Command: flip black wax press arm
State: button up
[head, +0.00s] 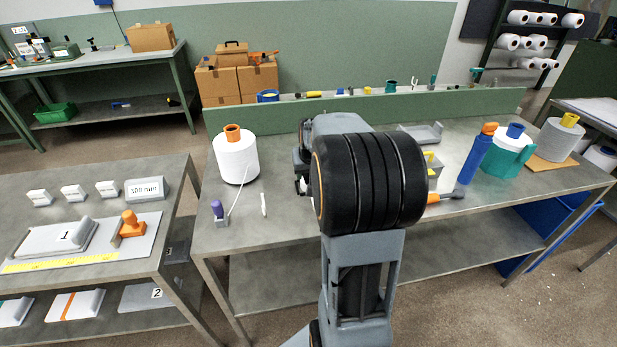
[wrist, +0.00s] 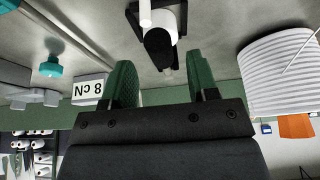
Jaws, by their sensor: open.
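My gripper (wrist: 160,64) shows in the wrist view with its two green-padded fingers apart and nothing between the pads. Beyond the fingertips is a small device on a dark base plate (wrist: 136,20). It has a rounded black part, seemingly the black wax press arm (wrist: 159,46), beside a white cylinder (wrist: 168,22). The black part lies in line with the gap between my fingers, and I cannot tell whether any finger touches it. In the head view my own arm hides the gripper and most of this device.
A white yarn cone (head: 236,158) stands close by, at right in the wrist view (wrist: 280,72).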

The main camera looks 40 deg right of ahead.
aim_at(308, 176)
jog(key=shift+x, duration=1.6)
grip_shut()
